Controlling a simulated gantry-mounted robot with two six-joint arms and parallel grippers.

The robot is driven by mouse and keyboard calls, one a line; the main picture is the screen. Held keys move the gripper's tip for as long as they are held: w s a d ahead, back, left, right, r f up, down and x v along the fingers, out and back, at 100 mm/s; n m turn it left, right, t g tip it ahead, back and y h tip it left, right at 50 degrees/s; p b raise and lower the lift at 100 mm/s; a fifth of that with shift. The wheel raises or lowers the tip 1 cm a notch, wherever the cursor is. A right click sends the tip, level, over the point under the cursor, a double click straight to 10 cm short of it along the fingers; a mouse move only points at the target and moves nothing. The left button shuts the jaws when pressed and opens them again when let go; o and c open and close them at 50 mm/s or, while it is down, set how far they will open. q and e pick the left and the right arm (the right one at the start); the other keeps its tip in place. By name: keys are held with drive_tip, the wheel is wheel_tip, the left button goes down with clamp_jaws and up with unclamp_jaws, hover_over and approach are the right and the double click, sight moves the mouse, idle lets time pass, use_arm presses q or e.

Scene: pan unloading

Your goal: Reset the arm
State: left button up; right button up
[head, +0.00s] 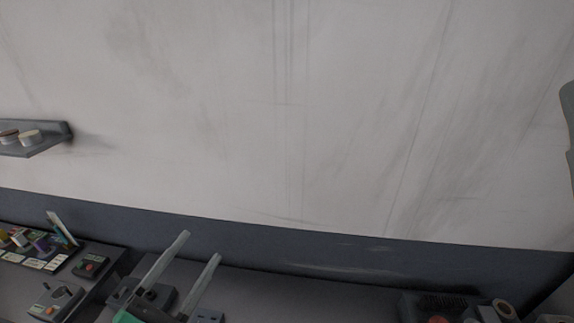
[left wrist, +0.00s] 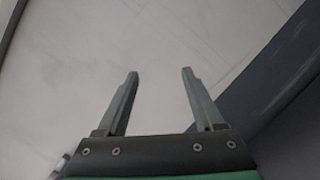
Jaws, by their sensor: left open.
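My left gripper (head: 198,246) is at the bottom of the head view, left of the middle. Its two pale fingers are apart and point up toward the wall, with nothing between them. In the left wrist view the same gripper (left wrist: 159,73) shows both fingers spread and empty, with the light wall behind them. The rest of the left arm is mostly below the head view's edge. My right gripper is in neither view.
A light wall (head: 300,110) fills most of the head view, with a dark band (head: 330,250) below it. A small shelf (head: 52,140) holds round items at left. A counter with small devices (head: 92,266) lies at lower left. A tape roll (head: 504,309) is at lower right.

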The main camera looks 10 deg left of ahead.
use_arm(q)
drive_tip(key=s+d+r+m+t, duration=0.1)
drive_tip(key=s+r+m+t, duration=0.15)
drive_tip(key=r+m, duration=0.45)
drive_tip(key=s+d+r+m+t+h, duration=0.1)
drive_tip(key=s+d+r+m+t, duration=0.2)
drive_tip(key=r, duration=0.8)
drive_tip(key=s+r+m+t, duration=0.1)
drive_tip(key=s+r+m, duration=0.2)
drive_tip(key=r+m, duration=0.45)
drive_tip(key=a+r+m+y+p, duration=0.1)
drive_tip(key=r+m+y+p, duration=0.1)
drive_tip(key=r+p, duration=0.7)
drive_tip(key=s+a+r+m+t+y+p, duration=0.1)
drive_tip(key=r+m+p, duration=0.3)
drive_tip(key=r+p, duration=0.5)
wheel_tip(320, 180, up, 3)
drive_tip(key=shift+a+r+m+y+p, duration=0.1)
drive_tip(key=shift+a+m+y+p, duration=0.25)
drive_tip(key=shift+a+y, duration=0.35)
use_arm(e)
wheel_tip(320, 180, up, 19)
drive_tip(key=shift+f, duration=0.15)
